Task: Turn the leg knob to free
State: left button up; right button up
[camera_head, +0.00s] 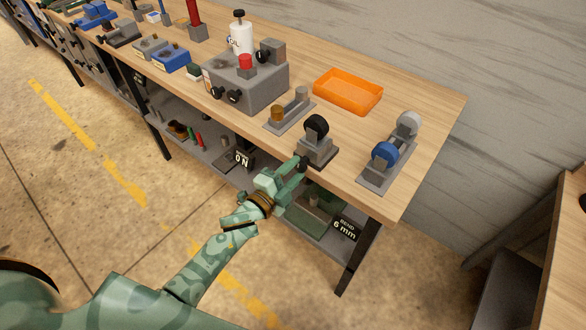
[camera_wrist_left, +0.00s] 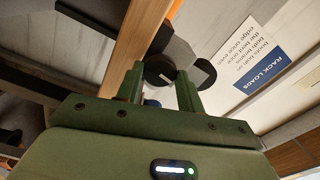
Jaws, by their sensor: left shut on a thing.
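My left gripper (camera_head: 297,166) reaches up to the front edge of the workbench from the left. In the left wrist view its two green fingers (camera_wrist_left: 160,82) are shut around a small round black knob (camera_wrist_left: 160,70) with a white mark on its face, which I take to be the leg knob. In the head view the knob is mostly hidden by the fingers. Just above it, a grey block (camera_head: 318,153) carrying a black wheel (camera_head: 317,126) stands at the bench edge. My right gripper is not in view.
The wooden bench (camera_head: 430,115) holds an orange tray (camera_head: 347,91), a blue-wheeled fixture (camera_head: 385,155) and a grey box with knobs (camera_head: 250,84). The floor in front is open.

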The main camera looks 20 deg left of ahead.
pick_arm(q)
jog(key=shift+n+p, duration=0.3)
jog(key=shift+n, duration=0.6)
jog(key=o, duration=1)
jog(key=p+v, duration=0.1)
jog(key=v, duration=1.5)
jog(key=shift+s+a, duration=0.1)
jog(key=shift+s, duration=0.1)
jog(key=shift+n, duration=0.3)
